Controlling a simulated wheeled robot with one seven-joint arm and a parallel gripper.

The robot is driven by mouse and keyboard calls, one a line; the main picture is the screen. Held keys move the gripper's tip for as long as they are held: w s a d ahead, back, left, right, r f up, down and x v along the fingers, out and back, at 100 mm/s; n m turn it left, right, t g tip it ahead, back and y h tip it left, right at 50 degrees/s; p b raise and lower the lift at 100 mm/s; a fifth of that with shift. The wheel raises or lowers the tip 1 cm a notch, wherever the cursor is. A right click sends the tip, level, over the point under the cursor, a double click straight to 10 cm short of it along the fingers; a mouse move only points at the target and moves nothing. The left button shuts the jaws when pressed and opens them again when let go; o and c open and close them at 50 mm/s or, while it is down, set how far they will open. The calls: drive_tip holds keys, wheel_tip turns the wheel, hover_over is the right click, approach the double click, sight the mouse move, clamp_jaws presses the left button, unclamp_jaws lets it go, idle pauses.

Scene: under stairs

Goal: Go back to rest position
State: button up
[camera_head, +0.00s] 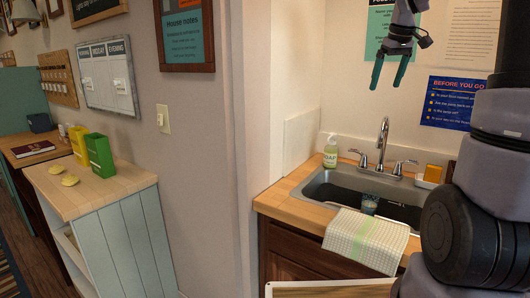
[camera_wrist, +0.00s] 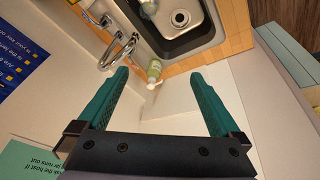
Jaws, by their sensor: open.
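My gripper (camera_head: 388,73) is raised above the sink counter in the head view, with its two teal fingers pointing down and apart. Nothing is between the fingers. In the wrist view my gripper (camera_wrist: 168,100) is open and empty, and the sink (camera_wrist: 192,38) lies beyond the fingertips. The soap bottle (camera_head: 330,151) stands on the counter left of the faucet. It also shows in the wrist view (camera_wrist: 154,70), apart from the fingers.
The faucet (camera_head: 382,143) rises behind the sink (camera_head: 340,190). A checked towel (camera_head: 366,239) hangs over the sink's front edge. A cup (camera_head: 369,203) is in the basin. A low cabinet (camera_head: 125,190) stands at left.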

drive_tip(key=s+a+f+m+t+y, duration=0.1)
drive_tip(key=s+a+m, duration=0.3)
drive_tip(key=s, duration=0.9)
drive_tip(key=s+a+f+m+t, duration=0.1)
drive_tip(key=s+a+m+t, duration=0.1)
drive_tip(key=s+a, duration=0.6)
drive_tip(key=s+m, duration=0.1)
drive_tip(key=s, duration=0.3)
drive_tip(key=shift+s+m+y, duration=0.35)
drive_tip(key=shift+m+y, duration=0.05)
